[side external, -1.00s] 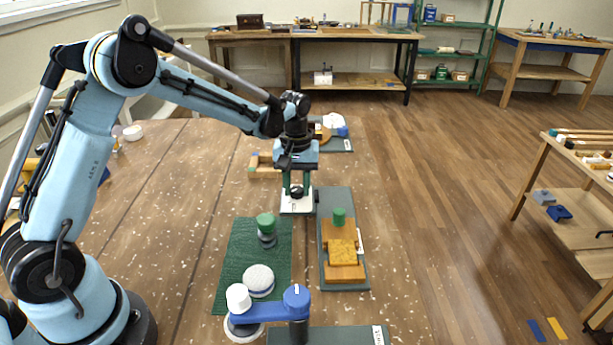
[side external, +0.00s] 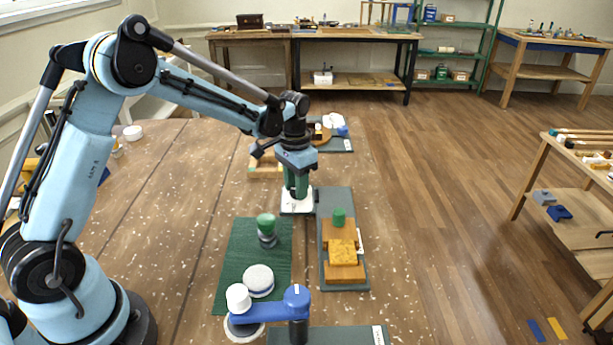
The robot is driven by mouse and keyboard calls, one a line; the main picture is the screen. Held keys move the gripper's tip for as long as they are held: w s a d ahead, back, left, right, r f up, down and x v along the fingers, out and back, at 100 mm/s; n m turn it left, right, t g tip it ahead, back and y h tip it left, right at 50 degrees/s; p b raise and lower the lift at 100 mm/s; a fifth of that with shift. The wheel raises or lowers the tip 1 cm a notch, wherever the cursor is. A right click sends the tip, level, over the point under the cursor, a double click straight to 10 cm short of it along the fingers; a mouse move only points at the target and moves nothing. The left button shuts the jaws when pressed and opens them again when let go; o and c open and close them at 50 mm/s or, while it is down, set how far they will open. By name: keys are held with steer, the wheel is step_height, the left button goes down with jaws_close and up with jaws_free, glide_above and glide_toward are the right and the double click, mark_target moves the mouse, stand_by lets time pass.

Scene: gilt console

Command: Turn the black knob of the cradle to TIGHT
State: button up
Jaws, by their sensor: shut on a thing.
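My gripper (side external: 297,194) points straight down over a white plate (side external: 291,207) near the middle of the table. Its green fingers are shut on the black knob, which stands on this plate. The near finger hides most of the knob now. The cradle (side external: 343,251), made of orange-brown wood blocks, lies on a grey board (side external: 328,199) just right of the white plate. A green knob (side external: 340,215) stands at its far end. I cannot read any TIGHT mark or the knob's pointer at this size.
Nearer on the table are a green mat (side external: 238,265) with a green-topped piece (side external: 266,226), a round white-topped piece (side external: 259,278) and a blue arm-like fixture (side external: 270,310). A wooden block piece (side external: 265,170) lies behind my gripper. The table's right strip is clear.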

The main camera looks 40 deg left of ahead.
steer(key=m, duration=0.3)
steer(key=shift+m, duration=0.3)
steer(key=shift+a+m, duration=0.1)
steer(key=shift+m, duration=1.7)
steer(key=o, duration=1)
steer(key=shift+o, duration=0.2)
step_height(320, 180, up, 12)
